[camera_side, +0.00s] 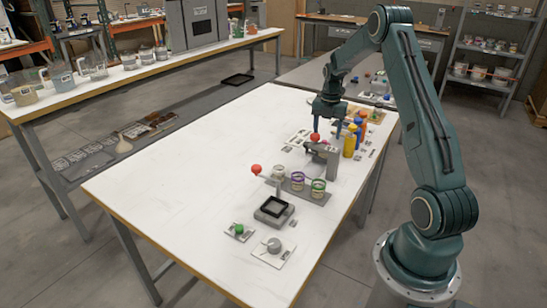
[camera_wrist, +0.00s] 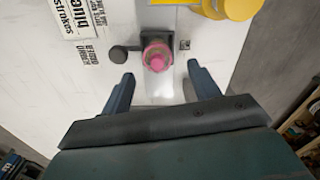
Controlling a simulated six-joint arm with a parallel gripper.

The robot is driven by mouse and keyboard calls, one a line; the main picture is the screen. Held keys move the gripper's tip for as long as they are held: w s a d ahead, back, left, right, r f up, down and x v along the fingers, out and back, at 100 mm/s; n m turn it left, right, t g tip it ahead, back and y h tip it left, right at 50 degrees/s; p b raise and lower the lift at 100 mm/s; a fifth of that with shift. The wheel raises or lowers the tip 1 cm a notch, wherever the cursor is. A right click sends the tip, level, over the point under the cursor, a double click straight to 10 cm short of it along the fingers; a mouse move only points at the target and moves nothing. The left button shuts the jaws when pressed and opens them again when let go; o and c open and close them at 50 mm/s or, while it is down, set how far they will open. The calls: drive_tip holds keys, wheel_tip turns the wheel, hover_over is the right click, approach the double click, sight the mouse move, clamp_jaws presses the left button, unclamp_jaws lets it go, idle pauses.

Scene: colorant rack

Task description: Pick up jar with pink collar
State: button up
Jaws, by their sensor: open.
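My gripper (camera_side: 327,128) is open above the far right part of the white table, near the colorant bottles. In the wrist view its two dark blue fingers (camera_wrist: 158,86) are apart with nothing between their tips. A pink round piece (camera_wrist: 157,55) on a dark mount lies just beyond the tips, roughly centred; I cannot tell whether it belongs to a jar. In the side view, a jar with a purple collar (camera_side: 298,181), one with a green collar (camera_side: 318,188) and one with a pale collar (camera_side: 278,172) stand in a grey holder. I cannot make out a clearly pink collar there.
Yellow bottles (camera_side: 349,146) stand right beside my gripper; a yellow cap (camera_wrist: 240,9) shows in the wrist view. A grey stand (camera_side: 332,163) and a red knob (camera_side: 257,170) are near the jars. A black square tray (camera_side: 273,207) is nearer the front. The table's left side is clear.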

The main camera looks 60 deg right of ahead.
sight(325, 141)
drive_tip(key=shift+w+f, duration=0.2)
drive_tip(key=shift+f, duration=2.2)
drive_tip(key=c, duration=0.9)
